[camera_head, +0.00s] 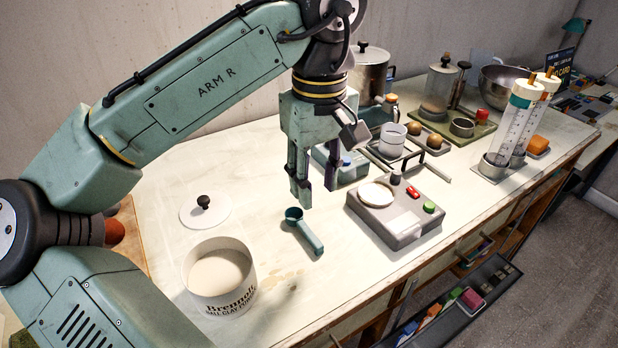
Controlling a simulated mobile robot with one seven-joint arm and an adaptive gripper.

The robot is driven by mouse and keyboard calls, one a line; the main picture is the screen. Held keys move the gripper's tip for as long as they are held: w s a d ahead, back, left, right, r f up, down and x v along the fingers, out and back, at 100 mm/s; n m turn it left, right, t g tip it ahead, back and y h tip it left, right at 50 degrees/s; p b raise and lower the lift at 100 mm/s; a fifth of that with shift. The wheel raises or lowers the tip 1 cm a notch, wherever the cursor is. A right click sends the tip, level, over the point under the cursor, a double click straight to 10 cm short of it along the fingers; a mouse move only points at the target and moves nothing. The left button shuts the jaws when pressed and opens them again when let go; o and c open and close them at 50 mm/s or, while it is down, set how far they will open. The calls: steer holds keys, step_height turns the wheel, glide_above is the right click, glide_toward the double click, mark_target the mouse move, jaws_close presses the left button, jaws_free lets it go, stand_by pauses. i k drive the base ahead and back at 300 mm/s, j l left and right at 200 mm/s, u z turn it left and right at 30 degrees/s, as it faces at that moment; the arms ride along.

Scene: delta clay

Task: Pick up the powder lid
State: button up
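The powder lid (206,211) is a flat white disc with a dark round knob (204,201) on top. It lies on the white table just behind the open powder tub (219,279), which is white, lettered and filled with pale powder. My gripper (318,192) points down above the table, to the right of the lid and clear of it. Its two fingers are apart, with nothing visible between them. A teal scoop (304,232) lies on the table just below and in front of the fingers.
A grey scale (394,212) with a white pan and coloured buttons stands right of my gripper. Tall clear cylinders (515,120) stand far right. The table between lid and scoop is clear.

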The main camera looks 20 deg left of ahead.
mark_target(207, 210)
steer(key=u, duration=1)
